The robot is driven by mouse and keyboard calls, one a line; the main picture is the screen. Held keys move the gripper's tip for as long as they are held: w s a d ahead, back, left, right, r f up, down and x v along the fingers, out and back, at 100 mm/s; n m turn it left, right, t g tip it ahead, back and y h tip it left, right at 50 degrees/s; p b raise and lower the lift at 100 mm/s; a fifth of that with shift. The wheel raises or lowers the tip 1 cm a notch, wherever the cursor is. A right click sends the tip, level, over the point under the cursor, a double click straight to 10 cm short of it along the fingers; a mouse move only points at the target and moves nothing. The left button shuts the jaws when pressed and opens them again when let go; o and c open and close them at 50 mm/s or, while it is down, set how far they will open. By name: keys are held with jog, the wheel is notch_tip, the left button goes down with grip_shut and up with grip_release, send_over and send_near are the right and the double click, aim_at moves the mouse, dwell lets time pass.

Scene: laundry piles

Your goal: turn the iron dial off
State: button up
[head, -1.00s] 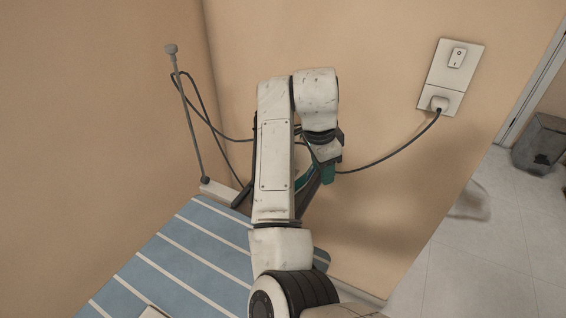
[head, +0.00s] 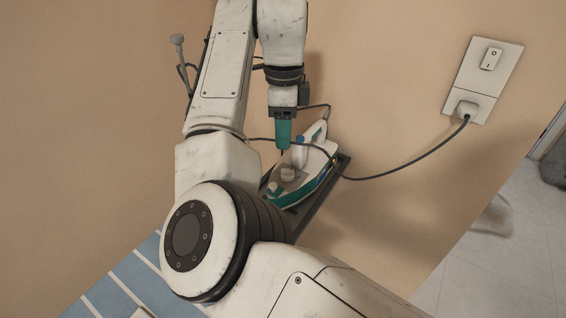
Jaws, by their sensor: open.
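The white and teal iron (head: 318,165) rests on a dark stand (head: 333,180) against the wall, right of my arm. A small round pale grey knob (head: 288,175), which looks like the dial, sits on its upper side. Its pointer setting is too small to read. My gripper (head: 284,147), with teal fingers, is open and points down just above and behind the dial, apart from it. One finger hides most of the other. My arm covers part of the iron's left side and the stand.
A cord (head: 400,168) runs from the iron to a plug in the wall outlet (head: 467,104), with a switch (head: 491,58) above. The blue striped ironing board (head: 125,285) is at lower left, partly behind my arm. A grey post (head: 181,55) stands at the back left.

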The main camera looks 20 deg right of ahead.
aim_at(283, 169)
notch_tip(283, 169, down, 10)
jog(key=shift+w+r, duration=0.1)
jog(key=shift+c, duration=0.2)
jog(key=c, duration=0.7)
